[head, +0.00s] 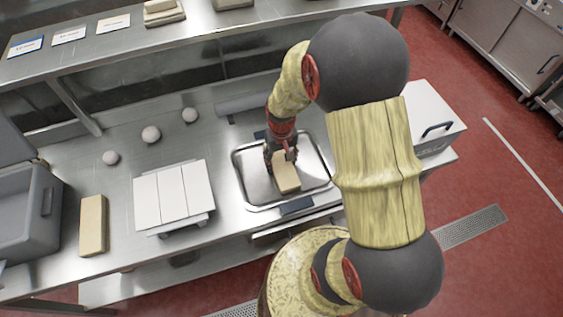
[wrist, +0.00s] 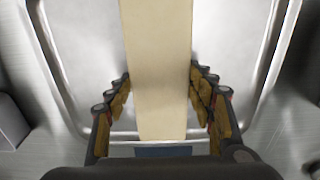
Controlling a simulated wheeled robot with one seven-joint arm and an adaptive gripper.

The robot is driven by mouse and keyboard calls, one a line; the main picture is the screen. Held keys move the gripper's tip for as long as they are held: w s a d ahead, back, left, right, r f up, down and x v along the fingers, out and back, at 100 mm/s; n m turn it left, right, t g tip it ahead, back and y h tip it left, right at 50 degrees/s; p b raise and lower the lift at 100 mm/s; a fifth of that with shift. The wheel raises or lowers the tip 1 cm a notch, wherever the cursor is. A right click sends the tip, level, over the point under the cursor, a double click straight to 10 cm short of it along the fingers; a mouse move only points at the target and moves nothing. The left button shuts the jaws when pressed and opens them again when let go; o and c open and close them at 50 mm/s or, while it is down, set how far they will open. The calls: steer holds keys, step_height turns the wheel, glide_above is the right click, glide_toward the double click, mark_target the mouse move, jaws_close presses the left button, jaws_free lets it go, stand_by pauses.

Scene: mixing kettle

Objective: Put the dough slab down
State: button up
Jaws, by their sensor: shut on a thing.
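A pale beige dough slab (head: 287,178) is in my gripper (head: 281,156), over the metal tray (head: 244,188) on the steel counter. In the wrist view the dough slab (wrist: 158,70) runs lengthwise between the two fingers of my gripper (wrist: 160,95), which press on its sides. The tray's raised rim (wrist: 58,75) shows around it in the wrist view. I cannot tell whether the slab touches the tray's floor. Part of the slab is hidden behind the gripper in the head view.
A second beige slab (head: 93,225) lies on the counter at left, beside a grey bin (head: 28,215). A white panelled block (head: 174,194) stands left of the tray. Several dough balls (head: 151,134) lie behind it. A white box (head: 425,115) with a dark handle stands at right. A shelf (head: 120,40) overhangs the back.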

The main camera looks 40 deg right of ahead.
steer(key=shift+f, duration=0.15)
steer(key=o, duration=1.8)
steer(key=shift+c, duration=0.2)
step_height(320, 180, up, 12)
steer(key=p, duration=0.2)
step_height(320, 180, up, 11)
steer(key=n+t, duration=0.1)
steer(key=t, duration=0.1)
glide_above(281, 163)
steer(key=s+a, duration=0.2)
steer(key=a, duration=0.3)
steer(key=s+a+r+n+t, duration=0.2)
steer(key=s+a+r+t, duration=0.1)
steer(key=s+a+r, duration=0.4)
steer(key=s+r, duration=0.3)
steer(key=shift+s+r+t, duration=0.2)
steer(key=shift+r+t, duration=0.1)
steer(key=shift+r, duration=0.1)
